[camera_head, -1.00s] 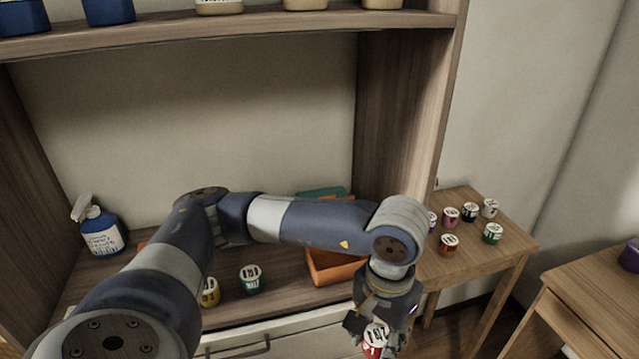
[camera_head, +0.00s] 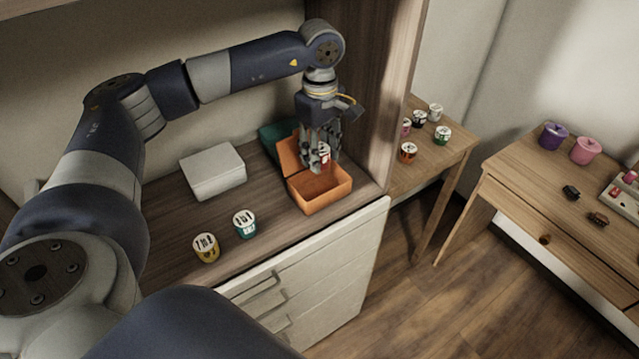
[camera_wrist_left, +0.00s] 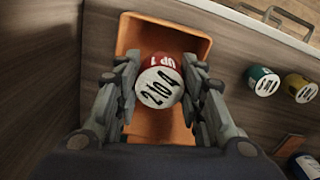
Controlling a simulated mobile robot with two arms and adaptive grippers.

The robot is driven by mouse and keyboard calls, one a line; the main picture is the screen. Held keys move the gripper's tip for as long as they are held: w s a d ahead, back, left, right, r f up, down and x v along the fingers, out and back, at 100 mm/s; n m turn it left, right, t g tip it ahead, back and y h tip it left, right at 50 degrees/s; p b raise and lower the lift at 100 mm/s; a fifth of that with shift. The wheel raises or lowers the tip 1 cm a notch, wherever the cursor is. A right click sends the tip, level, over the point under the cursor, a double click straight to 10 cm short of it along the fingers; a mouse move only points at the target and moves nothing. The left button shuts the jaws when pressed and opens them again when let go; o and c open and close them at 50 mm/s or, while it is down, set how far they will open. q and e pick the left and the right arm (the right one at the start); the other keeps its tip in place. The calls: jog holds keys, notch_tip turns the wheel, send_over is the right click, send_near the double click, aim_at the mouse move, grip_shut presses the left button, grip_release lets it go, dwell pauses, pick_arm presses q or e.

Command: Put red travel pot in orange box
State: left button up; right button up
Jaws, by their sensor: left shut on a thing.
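The red travel pot (camera_head: 324,153) has a white lid with black lettering. My left gripper (camera_head: 322,160) points down and is shut on it. In the left wrist view the red pot (camera_wrist_left: 159,82) sits between the two fingers. The orange box (camera_head: 321,194) stands open on the cabinet's wooden surface, its lid raised at the back. The pot is over the back part of the box opening. The orange box also shows below the pot in the left wrist view (camera_wrist_left: 165,22). I cannot tell whether the pot touches the box floor. My right gripper is not in view.
A yellow pot (camera_head: 206,247) and a teal pot (camera_head: 244,224) stand left of the box. A white box (camera_head: 213,171) is behind them. A teal box (camera_head: 277,138) is behind the orange one. The cabinet side wall (camera_head: 375,90) rises close right of my gripper.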

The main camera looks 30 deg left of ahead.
pick_arm(q)
jog(key=p, duration=0.1)
send_over(320, 192)
notch_tip(320, 192, down, 5)
jog(key=shift+s+r, duration=0.1)
jog(key=shift+r, duration=0.1)
jog(key=shift+f, duration=0.35)
notch_tip(320, 192, down, 3)
jog(key=shift+f+p, duration=0.1)
jog(key=shift+p, duration=0.6)
jog(key=shift+f, duration=0.5)
jog(key=o, duration=0.9)
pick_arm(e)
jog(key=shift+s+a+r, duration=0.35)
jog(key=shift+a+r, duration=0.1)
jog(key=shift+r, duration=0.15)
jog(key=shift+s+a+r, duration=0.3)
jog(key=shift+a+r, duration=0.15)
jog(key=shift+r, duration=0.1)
